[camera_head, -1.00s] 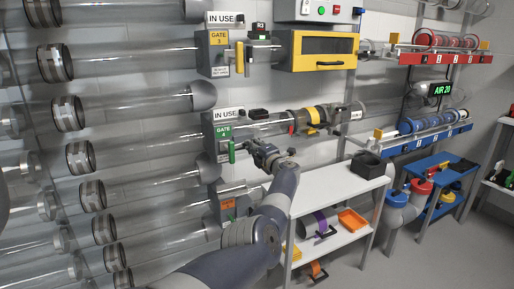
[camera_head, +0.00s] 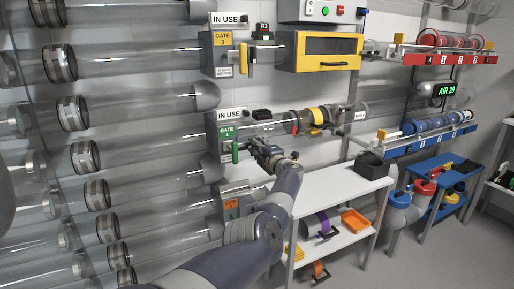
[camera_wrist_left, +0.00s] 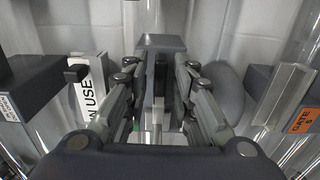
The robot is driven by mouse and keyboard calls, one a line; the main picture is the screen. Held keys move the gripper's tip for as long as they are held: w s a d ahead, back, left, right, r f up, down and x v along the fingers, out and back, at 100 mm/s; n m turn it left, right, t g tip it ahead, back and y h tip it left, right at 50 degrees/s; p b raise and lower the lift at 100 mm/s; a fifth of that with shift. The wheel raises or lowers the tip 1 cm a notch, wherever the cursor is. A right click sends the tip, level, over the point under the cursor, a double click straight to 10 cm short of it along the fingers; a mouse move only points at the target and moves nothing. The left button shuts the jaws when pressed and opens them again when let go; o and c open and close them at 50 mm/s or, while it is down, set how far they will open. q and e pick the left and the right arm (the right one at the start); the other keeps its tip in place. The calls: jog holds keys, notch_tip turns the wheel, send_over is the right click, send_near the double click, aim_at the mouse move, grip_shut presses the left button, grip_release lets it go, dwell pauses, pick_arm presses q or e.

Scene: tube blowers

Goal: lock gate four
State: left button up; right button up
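Gate four is a grey box (camera_head: 225,143) with a green label, on a clear tube in the middle of the head view. A green handle (camera_head: 235,151) hangs at its right side. An "IN USE" sign (camera_head: 229,115) stands on top; such a sign also shows in the left wrist view (camera_wrist_left: 90,92). My left gripper (camera_head: 256,148) is just right of the green handle. In the left wrist view its fingers (camera_wrist_left: 158,75) are apart, with a grey block (camera_wrist_left: 160,41) beyond them and a dark upright strip between them. Contact with the handle cannot be made out. My right gripper is not in view.
Gate three (camera_head: 222,54), with a yellow handle, is above. A gate with an orange label (camera_head: 230,204) is below. Clear tubes fill the left side. A white shelf table (camera_head: 330,184) stands right of my left arm. Grey floor (camera_head: 350,262) is open at lower right.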

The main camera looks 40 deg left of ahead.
pick_arm(q)
jog(key=shift+d, duration=0.1)
dwell(0.3)
jog(key=v, duration=1.1)
jog(key=shift+s+d, duration=0.15)
jog(key=shift+d, duration=0.2)
dwell(0.4)
